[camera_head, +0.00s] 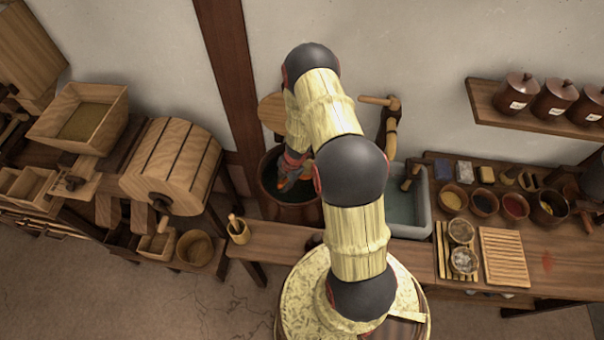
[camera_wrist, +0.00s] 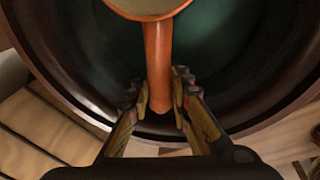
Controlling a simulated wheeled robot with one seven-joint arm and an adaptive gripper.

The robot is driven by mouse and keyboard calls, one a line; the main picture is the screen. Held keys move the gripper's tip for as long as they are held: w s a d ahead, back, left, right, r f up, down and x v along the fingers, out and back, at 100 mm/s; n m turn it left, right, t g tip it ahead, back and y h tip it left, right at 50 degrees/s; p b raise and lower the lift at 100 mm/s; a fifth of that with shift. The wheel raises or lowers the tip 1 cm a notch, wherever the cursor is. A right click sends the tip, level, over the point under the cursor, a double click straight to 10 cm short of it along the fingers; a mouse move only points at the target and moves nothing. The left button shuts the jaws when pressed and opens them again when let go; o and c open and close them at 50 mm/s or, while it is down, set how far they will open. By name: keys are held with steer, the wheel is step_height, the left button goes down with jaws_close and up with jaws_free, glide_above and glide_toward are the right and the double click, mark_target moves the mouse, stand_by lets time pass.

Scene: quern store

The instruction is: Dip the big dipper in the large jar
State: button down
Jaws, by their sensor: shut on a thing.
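The large jar (camera_head: 298,212) is a round dark-brown vessel standing by the wall, left of the grey basin. Its inside is dark green in the wrist view, where its wall (camera_wrist: 282,95) curves around the dipper. My gripper (camera_head: 291,165) is at the jar's mouth in the head view. In the wrist view my gripper (camera_wrist: 162,98) is shut on the orange-brown handle of the big dipper (camera_wrist: 158,50). The dipper's pale bowl is cut off at the top edge. I cannot tell whether the bowl touches the liquid. My arm partly hides the jar in the head view.
A grey basin (camera_head: 408,222) with water stands right of the jar. A wooden bench (camera_head: 272,243) with a small pot (camera_head: 238,230) runs in front. A wooden drum (camera_head: 172,165) stands left. A worktop (camera_head: 465,270) with bowls is at right.

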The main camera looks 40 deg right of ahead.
mark_target(283, 181)
steer(key=shift+p+v, duration=0.85)
steer(key=shift+w+a, duration=0.1)
steer(key=shift+w, duration=0.05)
steer(key=shift+r, duration=0.1)
steer(key=shift+r+h, duration=0.6)
steer(key=shift+r, duration=0.35)
steer(key=shift+r+p, duration=3.15)
steer(key=shift+p, duration=0.2)
steer(key=shift+r, duration=0.1)
